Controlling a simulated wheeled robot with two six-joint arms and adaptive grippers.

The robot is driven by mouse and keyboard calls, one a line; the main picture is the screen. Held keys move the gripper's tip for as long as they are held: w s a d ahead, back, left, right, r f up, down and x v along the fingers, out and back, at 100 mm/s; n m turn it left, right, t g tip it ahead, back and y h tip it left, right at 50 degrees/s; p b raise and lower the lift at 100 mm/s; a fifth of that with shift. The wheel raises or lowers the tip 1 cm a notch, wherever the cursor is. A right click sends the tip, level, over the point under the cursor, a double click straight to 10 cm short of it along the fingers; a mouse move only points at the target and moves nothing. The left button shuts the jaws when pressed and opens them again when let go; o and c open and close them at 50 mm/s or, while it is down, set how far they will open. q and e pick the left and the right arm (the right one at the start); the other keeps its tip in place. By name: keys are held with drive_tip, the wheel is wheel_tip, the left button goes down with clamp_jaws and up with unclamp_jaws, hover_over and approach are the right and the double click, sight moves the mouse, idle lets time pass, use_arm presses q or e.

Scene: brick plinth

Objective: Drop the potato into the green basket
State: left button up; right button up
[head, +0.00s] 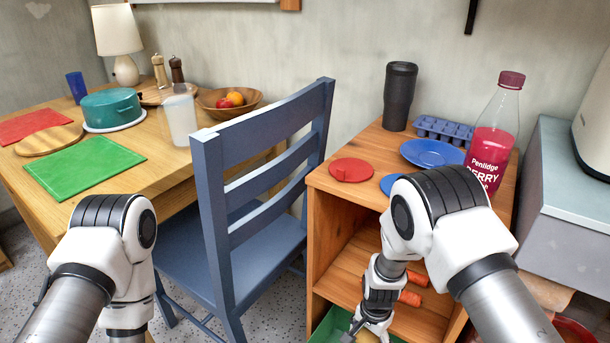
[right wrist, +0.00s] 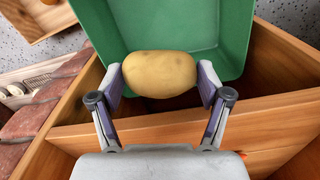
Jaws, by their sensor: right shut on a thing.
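My right gripper (right wrist: 159,78) is shut on a yellow-brown potato (right wrist: 158,74), one finger at each end of it. In the right wrist view the potato overlaps the near part of the green basket (right wrist: 225,35); how high it is above the basket I cannot tell. The basket looks empty where its inside shows.
A wooden shelf unit (head: 335,233) stands close by, with orange carrots (head: 411,298) on a lower shelf. On its top are a berry drink bottle (head: 494,135), a black tumbler (head: 399,96) and a blue plate (head: 432,153). A blue chair (head: 222,225) stands to the left.

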sight(369, 336)
wheel_tip(369, 336, down, 5)
drive_tip(key=b, duration=0.3)
drive_tip(key=shift+r, duration=0.15)
drive_tip(key=o, duration=1.1)
drive_tip(key=shift+o, duration=0.2)
wheel_tip(369, 336, up, 12)
